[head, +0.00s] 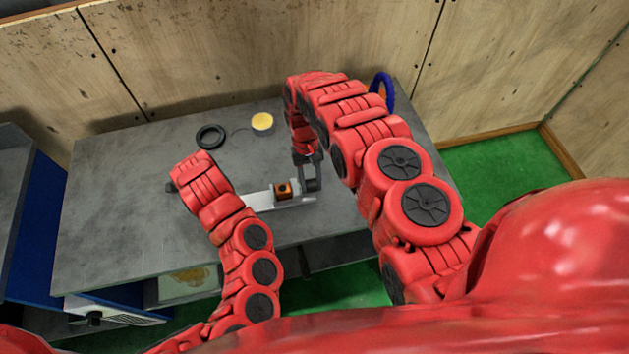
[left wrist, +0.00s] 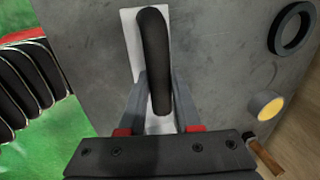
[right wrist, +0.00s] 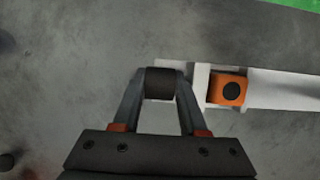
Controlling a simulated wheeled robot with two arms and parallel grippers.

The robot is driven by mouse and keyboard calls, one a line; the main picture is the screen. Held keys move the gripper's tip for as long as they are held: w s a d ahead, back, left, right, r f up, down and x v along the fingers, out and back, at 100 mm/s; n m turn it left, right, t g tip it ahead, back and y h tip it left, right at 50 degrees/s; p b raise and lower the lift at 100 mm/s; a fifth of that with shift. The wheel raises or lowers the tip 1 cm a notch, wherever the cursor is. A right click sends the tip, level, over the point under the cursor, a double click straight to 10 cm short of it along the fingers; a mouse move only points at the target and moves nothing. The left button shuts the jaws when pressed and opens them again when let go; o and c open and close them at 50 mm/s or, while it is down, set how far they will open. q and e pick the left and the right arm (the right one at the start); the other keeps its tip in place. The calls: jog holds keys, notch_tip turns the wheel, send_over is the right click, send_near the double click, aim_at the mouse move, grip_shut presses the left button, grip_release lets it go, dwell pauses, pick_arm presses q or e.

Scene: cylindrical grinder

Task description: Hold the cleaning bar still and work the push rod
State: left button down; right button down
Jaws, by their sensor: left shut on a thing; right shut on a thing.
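The cleaning bar is a pale flat bar (head: 258,200) with an orange block (head: 283,190) on it, lying on the grey table. In the left wrist view its black handle (left wrist: 153,50) is between the fingers of my left gripper (left wrist: 158,85), shut on it. My right gripper (right wrist: 160,85) is shut on a short black cylinder (right wrist: 160,82), which looks like the push rod's end, beside the orange block (right wrist: 229,90). In the head view my right gripper (head: 307,172) is at the bar's right end.
A black ring (head: 211,136) and a yellow-topped round tin (head: 262,123) lie at the back of the table (head: 120,215). A blue ring (head: 382,90) stands at the back right, partly behind my right arm. A wooden wall closes the back. The table's left side is clear.

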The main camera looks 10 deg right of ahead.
pick_arm(q)
jog(key=shift+d, duration=0.25)
pick_arm(e)
jog(key=shift+c, duration=2.2)
grip_release()
jog(key=shift+a, duration=0.15)
